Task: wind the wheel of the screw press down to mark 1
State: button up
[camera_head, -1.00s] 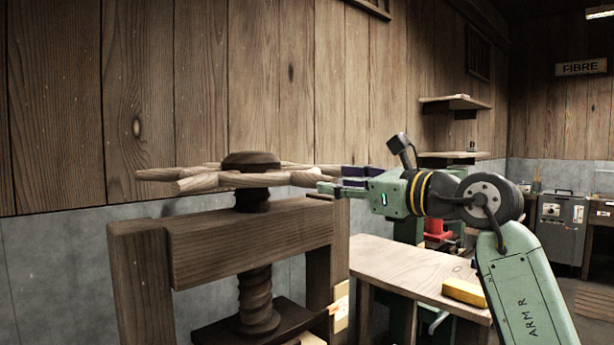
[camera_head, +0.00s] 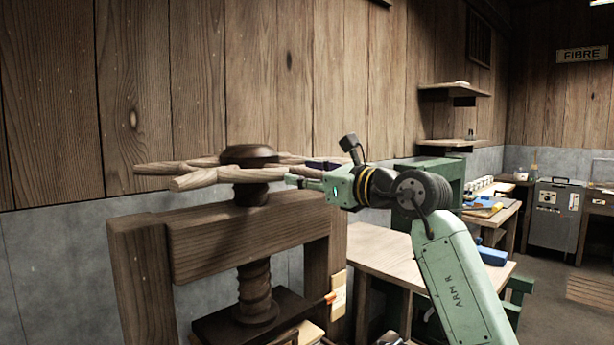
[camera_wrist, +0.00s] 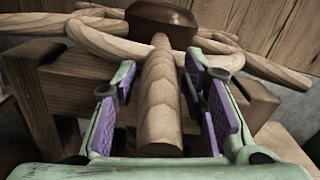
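The screw press wheel has a dark round hub (camera_head: 249,155) and pale wooden spokes (camera_head: 218,176). Its threaded screw (camera_head: 254,290) passes through a thick wooden crossbeam (camera_head: 250,235) to a dark plate (camera_head: 235,322) below. A cream scale board (camera_head: 338,295) with an orange pointer (camera_head: 330,298) is on the right post; its marks are too small to read. My gripper (camera_head: 308,180) is at the wheel's right side. In the wrist view, one spoke (camera_wrist: 160,115) lies between my gripper's purple-padded fingers (camera_wrist: 160,82), with gaps showing on both sides. The hub (camera_wrist: 163,22) is just ahead.
A pale wooden bench (camera_head: 385,250) stands right of the press, partly under my arm. A plank wall (camera_head: 330,80) rises behind the press. Shelves (camera_head: 453,91) and a grey cabinet (camera_head: 552,209) are farther right. Other spokes (camera_wrist: 265,68) spread out near my fingers.

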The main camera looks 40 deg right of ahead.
grip_shut()
dwell(0.5)
jog(key=shift+a, duration=0.15)
